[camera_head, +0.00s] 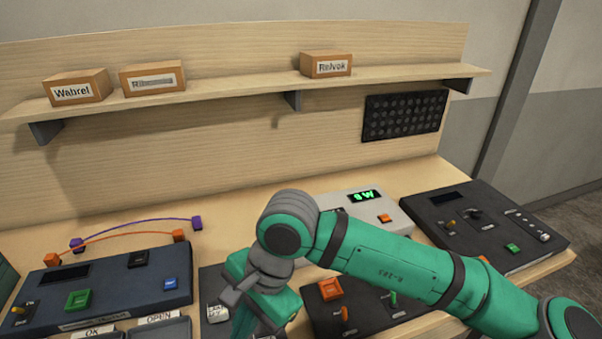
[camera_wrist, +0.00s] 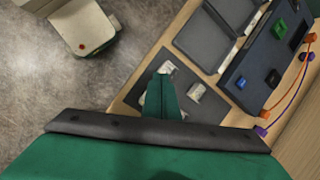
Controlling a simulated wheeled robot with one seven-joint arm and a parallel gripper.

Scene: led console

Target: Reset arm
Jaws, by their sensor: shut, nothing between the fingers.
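My green arm reaches from the lower right of the head view across the console bench. My gripper (camera_wrist: 162,75) shows in the wrist view as a green piece with its tip over a dark panel at the bench's front edge. Its fingers are together and hold nothing. In the head view the wrist (camera_head: 262,290) bends downward in front of the bench, and the fingertips are hidden. The blue-grey console (camera_head: 120,283) with green, blue and black buttons is left of it. The white console (camera_head: 365,205) with a green lit display is partly behind my arm.
A black console (camera_head: 480,222) stands at the right. A dark panel with an orange button (camera_head: 330,289) lies under my arm. Orange and purple cables (camera_head: 140,223) arch behind the left console. A shelf (camera_head: 230,88) above carries labelled boxes (camera_head: 326,64). Open floor (camera_wrist: 60,90) shows beside the bench.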

